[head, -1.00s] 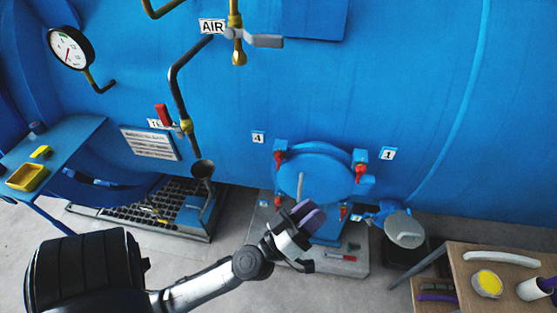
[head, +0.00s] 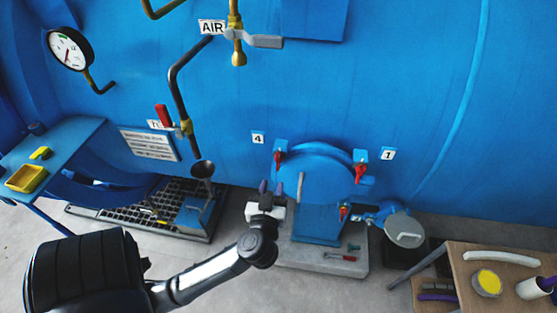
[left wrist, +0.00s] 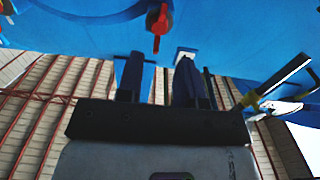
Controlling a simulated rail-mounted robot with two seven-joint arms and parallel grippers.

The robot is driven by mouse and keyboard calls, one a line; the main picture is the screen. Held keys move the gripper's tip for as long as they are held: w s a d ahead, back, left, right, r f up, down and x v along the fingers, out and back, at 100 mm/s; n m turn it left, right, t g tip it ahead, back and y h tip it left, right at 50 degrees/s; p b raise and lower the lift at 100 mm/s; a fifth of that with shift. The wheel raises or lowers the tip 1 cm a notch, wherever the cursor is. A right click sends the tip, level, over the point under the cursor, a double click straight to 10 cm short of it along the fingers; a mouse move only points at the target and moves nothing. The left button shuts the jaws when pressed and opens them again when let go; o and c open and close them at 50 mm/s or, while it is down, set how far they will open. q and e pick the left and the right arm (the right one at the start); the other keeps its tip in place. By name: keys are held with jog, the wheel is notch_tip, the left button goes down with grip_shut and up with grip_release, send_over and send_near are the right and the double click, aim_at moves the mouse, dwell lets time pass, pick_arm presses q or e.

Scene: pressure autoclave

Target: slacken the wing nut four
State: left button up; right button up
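Wing nut four (head: 279,158) is the red one at the upper left of the round blue door (head: 318,176), beside the white label 4 (head: 258,137). My left gripper (head: 270,187) is below it, apart from it, with fingers pointing up. In the left wrist view, the fingers of my left gripper (left wrist: 158,80) stand apart with nothing between them. A red wing nut (left wrist: 158,22) shows beyond their tips, probably number four. My right gripper is not in view.
Another red wing nut (head: 360,172) sits at the door's upper right, near label 1 (head: 388,154). A dark funnel on a pipe (head: 203,169) is left of my gripper. Loose tools (head: 340,257) lie on the grey plinth (head: 310,264) below the door.

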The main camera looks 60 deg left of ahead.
aim_at(278, 162)
pick_arm(q)
jog(key=x, duration=1)
jog(key=shift+w+a, duration=0.1)
jog(key=shift+a, duration=0.05)
